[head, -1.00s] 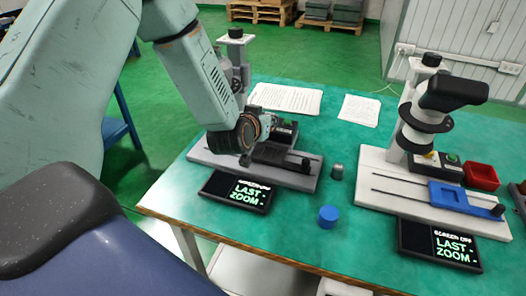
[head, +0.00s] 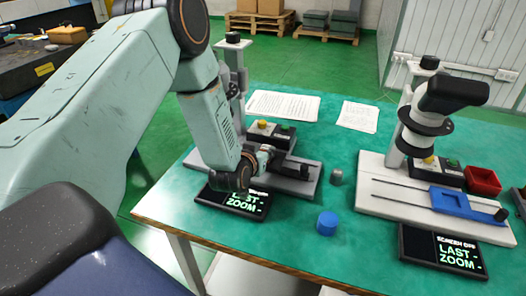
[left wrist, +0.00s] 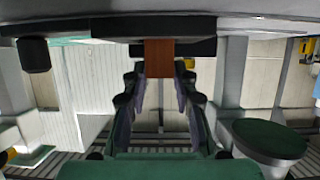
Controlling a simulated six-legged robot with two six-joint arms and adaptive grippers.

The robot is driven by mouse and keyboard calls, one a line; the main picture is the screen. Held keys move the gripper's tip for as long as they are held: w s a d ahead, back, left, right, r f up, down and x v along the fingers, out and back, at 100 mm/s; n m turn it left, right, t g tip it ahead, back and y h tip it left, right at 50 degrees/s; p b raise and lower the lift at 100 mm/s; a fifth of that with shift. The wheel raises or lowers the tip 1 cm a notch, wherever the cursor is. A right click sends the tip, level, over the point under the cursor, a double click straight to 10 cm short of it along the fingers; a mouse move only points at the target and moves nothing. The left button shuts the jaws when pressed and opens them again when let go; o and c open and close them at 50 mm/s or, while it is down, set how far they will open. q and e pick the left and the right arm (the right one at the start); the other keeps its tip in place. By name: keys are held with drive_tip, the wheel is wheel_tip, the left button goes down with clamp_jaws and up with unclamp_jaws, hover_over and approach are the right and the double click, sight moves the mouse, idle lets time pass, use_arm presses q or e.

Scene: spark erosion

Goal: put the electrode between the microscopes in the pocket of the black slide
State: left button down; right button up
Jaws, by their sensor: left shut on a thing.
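The left microscope (head: 234,85) has a grey base (head: 306,186) with the black slide (head: 292,168) on it. My left gripper (head: 268,158) is low over this base, pointing right beside the slide, and my wrist hides part of both. The left wrist view shows its fingers (left wrist: 159,88) closed on a brown block (left wrist: 158,58) next to a black part; I cannot tell what the block belongs to. The slide's pocket is hidden. My right gripper is not in view.
The right microscope (head: 425,125) has a white base with a blue slide (head: 452,201) and a red bin (head: 483,181) behind it. A blue cylinder (head: 327,223) stands near the front edge. Two screens lie in front of the bases. Papers (head: 284,105) lie at the back.

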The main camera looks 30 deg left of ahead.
use_arm(q)
drive_tip(key=c, duration=1.5)
unclamp_jaws()
drive_tip(key=shift+f, duration=0.1)
drive_tip(key=o, duration=0.4)
drive_tip(key=shift+d+r, duration=0.2)
drive_tip(key=shift+d, duration=0.25)
drive_tip(key=shift+o, duration=0.2)
drive_tip(key=shift+a+f, duration=0.1)
drive_tip(key=shift+a, duration=0.25)
drive_tip(key=shift+s+d+r, duration=0.2)
drive_tip(key=shift+s+r, duration=0.05)
drive_tip(key=shift+r, duration=0.05)
drive_tip(key=p+v, duration=0.2)
drive_tip(key=v, duration=0.9)
drive_tip(key=shift+s, duration=0.3)
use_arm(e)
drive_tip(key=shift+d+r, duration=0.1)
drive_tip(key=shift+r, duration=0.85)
